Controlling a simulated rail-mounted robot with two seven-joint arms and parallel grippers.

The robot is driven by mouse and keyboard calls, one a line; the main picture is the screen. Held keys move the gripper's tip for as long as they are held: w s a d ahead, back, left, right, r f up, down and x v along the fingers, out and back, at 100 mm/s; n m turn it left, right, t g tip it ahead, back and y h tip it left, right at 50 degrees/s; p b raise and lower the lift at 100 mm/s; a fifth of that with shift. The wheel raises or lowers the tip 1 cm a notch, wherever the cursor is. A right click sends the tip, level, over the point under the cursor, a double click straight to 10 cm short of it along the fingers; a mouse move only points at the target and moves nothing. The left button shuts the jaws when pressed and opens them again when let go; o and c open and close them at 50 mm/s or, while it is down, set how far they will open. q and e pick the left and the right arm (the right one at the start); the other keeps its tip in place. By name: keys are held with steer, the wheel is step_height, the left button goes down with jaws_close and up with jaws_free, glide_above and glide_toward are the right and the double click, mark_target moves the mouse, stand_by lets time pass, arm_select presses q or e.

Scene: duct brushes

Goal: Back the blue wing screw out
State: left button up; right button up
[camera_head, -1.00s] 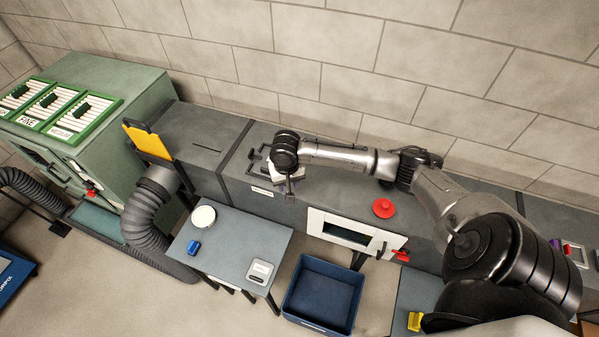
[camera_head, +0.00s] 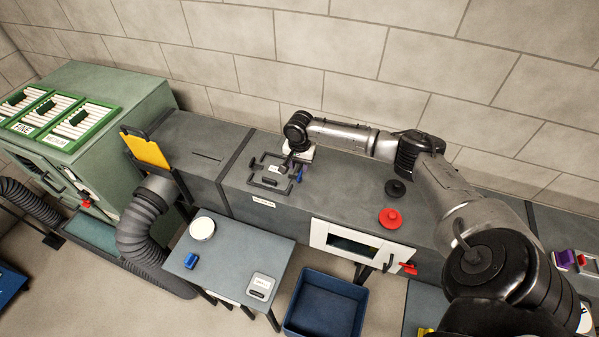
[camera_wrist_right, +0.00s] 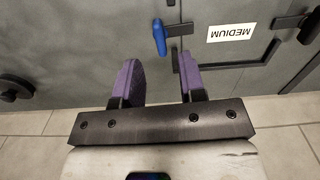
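The blue wing screw (camera_wrist_right: 159,37) shows in the right wrist view, upright in the picture, with a small dark bar at its side. In the head view it is a small blue shape (camera_head: 299,177) at the right side of a black square frame on the grey duct top. My right gripper (camera_wrist_right: 160,68) is open, its two purple pads apart and empty. The screw lies ahead of the gap between the pads, apart from them. In the head view my right gripper (camera_head: 292,164) is just behind the screw, its fingers partly hidden. My left gripper is not in view.
A MEDIUM label (camera_wrist_right: 231,32) is right of the screw. A black knob (camera_head: 396,188) and red knob (camera_head: 389,218) stand on the duct top to the right. A small table (camera_head: 232,257) and blue bin (camera_head: 325,303) are in front. The brick wall is close behind.

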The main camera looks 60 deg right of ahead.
mark_target(300, 174)
steer(key=shift+f, duration=2.25)
steer(key=shift+c, duration=0.5)
jaws_close()
